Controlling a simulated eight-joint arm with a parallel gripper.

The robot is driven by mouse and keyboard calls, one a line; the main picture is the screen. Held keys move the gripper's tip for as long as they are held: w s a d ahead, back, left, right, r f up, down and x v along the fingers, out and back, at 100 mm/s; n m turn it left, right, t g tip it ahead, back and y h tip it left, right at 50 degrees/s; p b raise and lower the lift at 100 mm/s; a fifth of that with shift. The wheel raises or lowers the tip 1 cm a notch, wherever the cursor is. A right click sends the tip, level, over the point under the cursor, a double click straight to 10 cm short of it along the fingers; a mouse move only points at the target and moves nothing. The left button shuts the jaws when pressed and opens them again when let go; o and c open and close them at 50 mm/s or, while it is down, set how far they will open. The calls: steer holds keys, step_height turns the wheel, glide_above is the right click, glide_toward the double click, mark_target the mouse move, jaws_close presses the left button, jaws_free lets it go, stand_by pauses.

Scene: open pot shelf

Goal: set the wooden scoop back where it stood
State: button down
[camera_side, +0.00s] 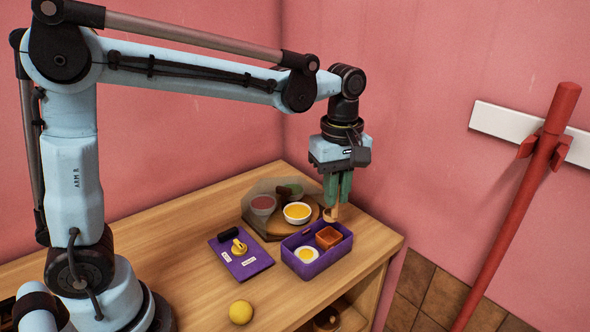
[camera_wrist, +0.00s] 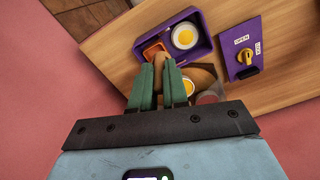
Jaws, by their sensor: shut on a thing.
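My gripper (camera_side: 337,200) points down over the back right of the wooden shelf top and is shut on the wooden scoop (camera_side: 332,213). The scoop is a pale brown piece between the green fingers, mostly hidden by them. In the wrist view the scoop (camera_wrist: 159,68) shows between the fingertips, beside the orange square container. I cannot tell whether the scoop touches anything below. The purple tray (camera_side: 287,259) is just in front of the gripper; it holds an orange square container (camera_side: 328,237) and a white dish with yellow contents (camera_side: 306,254).
A round wooden board behind the tray bears a white bowl of yellow contents (camera_side: 297,211) and a reddish bowl (camera_side: 263,204), partly behind a see-through dark cover. A purple panel with a yellow knob (camera_side: 239,247) lies left. A yellow ball (camera_side: 241,312) sits near the front edge.

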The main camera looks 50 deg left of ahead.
steer(key=w+a+f, duration=0.2)
steer(key=w+f, duration=0.1)
steer(key=w, duration=0.7)
steer(key=shift+s+d+f, duration=0.1)
steer(key=shift+s+f, duration=0.05)
steer(key=shift+f, duration=3.15)
steer(key=shift+f, duration=0.4)
steer(key=c, duration=1.1)
jaws_free()
steer(key=shift+o, duration=0.2)
steer(key=shift+r, duration=0.1)
step_height(320, 180, up, 7)
